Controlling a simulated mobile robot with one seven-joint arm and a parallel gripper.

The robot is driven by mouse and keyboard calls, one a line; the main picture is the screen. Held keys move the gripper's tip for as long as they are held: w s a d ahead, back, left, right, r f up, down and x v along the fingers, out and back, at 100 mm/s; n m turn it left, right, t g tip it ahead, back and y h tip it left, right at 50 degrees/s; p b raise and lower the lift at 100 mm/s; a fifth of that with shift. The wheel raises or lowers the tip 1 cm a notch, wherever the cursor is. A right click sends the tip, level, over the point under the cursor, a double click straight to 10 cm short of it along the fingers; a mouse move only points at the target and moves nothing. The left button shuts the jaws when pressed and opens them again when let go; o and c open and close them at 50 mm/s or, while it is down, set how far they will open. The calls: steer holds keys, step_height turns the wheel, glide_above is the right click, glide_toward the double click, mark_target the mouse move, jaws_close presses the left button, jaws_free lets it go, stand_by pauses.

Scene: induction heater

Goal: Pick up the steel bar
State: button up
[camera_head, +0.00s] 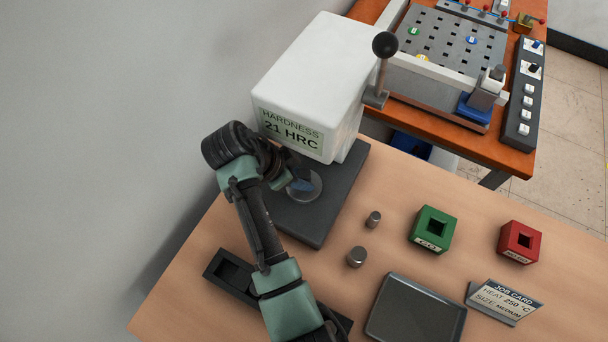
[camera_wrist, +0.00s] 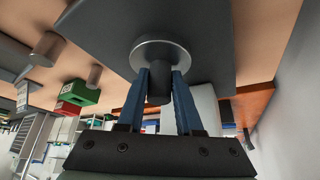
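A short dark cylinder, which looks like a steel bar (camera_wrist: 158,88), stands at the round anvil disc (camera_wrist: 165,52) of the hardness tester. My gripper (camera_wrist: 160,76) has its two blue fingers on either side of this bar, with the tips close to the disc. The bar nearly fills the gap, but I cannot tell whether the fingers press on it. In the head view my gripper (camera_head: 302,184) is over the disc, and my arm hides the bar. Two other grey metal cylinders stand on the table, a smaller one (camera_head: 373,218) and a larger one (camera_head: 357,257).
The white tester head (camera_head: 315,75), reading 21 HRC, rises close behind my gripper, with a lever (camera_head: 380,75) at its right. A green box (camera_head: 432,229), a red box (camera_head: 519,242), a job card (camera_head: 503,301) and a dark tray (camera_head: 416,310) stand to the right. A dark slotted block (camera_head: 228,272) lies under my arm.

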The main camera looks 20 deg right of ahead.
jaws_close()
steer(key=shift+b, duration=0.55)
